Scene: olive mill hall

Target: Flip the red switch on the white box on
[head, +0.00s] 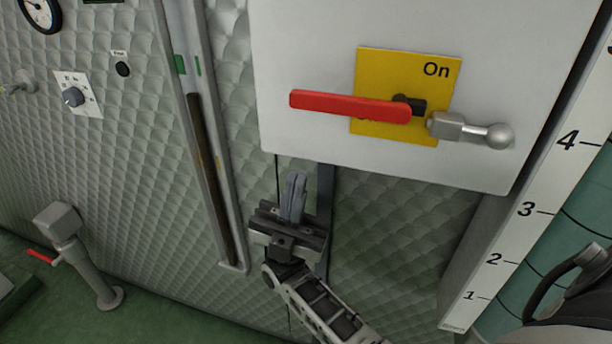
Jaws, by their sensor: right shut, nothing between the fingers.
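The white box (310,40) is on the quilted wall at the upper right. On its front is a yellow plate (385,65) with "On" at its upper right; a second word lower down is mostly covered by the handle. The red switch (345,105) is a long handle lying nearly level, pointing left from a dark pivot. My right gripper (295,190) is below the box's lower edge and below the red handle, apart from it. Its fingers point up, are shut and hold nothing.
A grey lever with a ball end (480,132) sticks out right of the plate. A ruled scale (525,210) stands at the right. A wall channel (205,130) runs down left of the box. A dial (73,97) and a post with a red lever (85,255) are at the left.

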